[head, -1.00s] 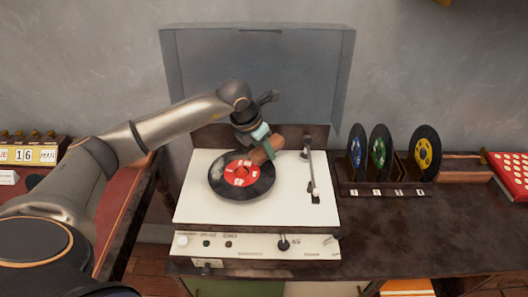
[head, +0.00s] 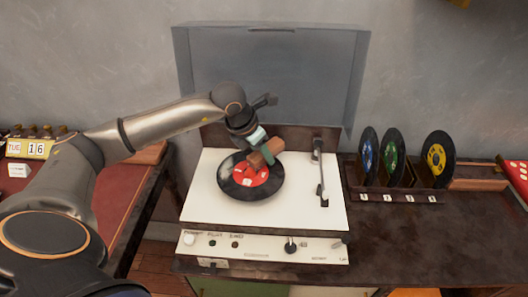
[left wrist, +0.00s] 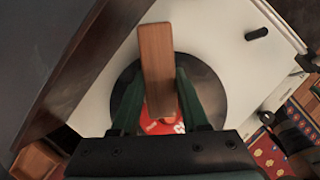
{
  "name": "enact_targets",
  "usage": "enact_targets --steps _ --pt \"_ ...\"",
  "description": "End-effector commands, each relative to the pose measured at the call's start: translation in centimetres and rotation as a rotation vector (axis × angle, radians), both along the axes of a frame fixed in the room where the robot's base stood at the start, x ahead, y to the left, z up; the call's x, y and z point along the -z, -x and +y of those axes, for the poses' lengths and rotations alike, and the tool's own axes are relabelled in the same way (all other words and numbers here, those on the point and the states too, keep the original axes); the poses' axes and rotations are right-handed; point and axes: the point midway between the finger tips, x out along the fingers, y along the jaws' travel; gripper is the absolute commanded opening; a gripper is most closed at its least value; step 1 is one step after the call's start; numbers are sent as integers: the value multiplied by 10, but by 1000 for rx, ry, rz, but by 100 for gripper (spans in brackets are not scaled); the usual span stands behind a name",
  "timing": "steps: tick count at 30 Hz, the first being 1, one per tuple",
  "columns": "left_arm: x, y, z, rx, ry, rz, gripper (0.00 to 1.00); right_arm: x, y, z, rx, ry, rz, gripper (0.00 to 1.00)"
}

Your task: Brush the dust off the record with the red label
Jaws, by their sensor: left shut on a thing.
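The record with the red label (head: 268,193) lies flat on the white turntable (head: 208,208); it is black around a red centre with pale marks. It also shows in the left wrist view (left wrist: 212,92). My left gripper (head: 260,146) is shut on a wooden brush (head: 268,152), over the rear right part of the record. In the left wrist view the brush (left wrist: 155,65) sits between the two fingers and hides part of the record. I cannot tell whether its underside touches the record. My right gripper is out of view.
The tonearm (head: 321,180) is right of the record. A raised clear lid (head: 270,75) stands behind. A rack (head: 400,197) with blue, green and yellow-labelled records is to the right. The dark tabletop (head: 430,240) in front of the rack is clear.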

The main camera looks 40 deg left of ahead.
Motion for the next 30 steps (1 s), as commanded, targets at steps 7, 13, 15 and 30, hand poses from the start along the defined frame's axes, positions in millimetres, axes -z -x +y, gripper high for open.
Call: enact_targets --steps 7,13,15,30 --pt "-16 7 2 -1 -9 32 0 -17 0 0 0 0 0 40" --pt "-38 5 2 -1 -9 25 0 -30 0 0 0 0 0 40" --pt "-46 5 2 -1 -7 23 0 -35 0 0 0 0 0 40" --pt "-58 3 1 -1 -6 17 0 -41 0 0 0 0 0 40"
